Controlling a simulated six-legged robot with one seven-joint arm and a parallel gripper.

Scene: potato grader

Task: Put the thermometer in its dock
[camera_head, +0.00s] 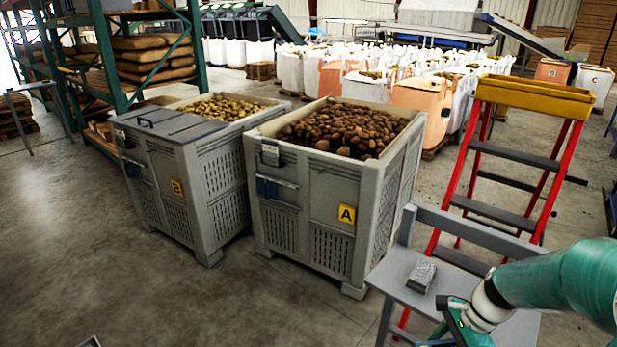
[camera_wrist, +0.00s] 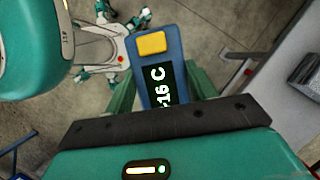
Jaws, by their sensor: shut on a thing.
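In the head view my gripper (camera_head: 455,328) is at the bottom edge, beside the grey bench (camera_head: 395,280), and the thermometer cannot be made out. A grey block (camera_head: 421,275) lies on the bench and also shows at the right of the wrist view (camera_wrist: 308,72). I cannot tell whether it is the dock.
Bin A (camera_head: 310,212) holds brown potatoes and has a metal bracket (camera_head: 270,155) at its front corner. Bin B (camera_head: 170,190), partly lidded, stands to its left. A red stepladder (camera_head: 455,190) stands behind the bench.

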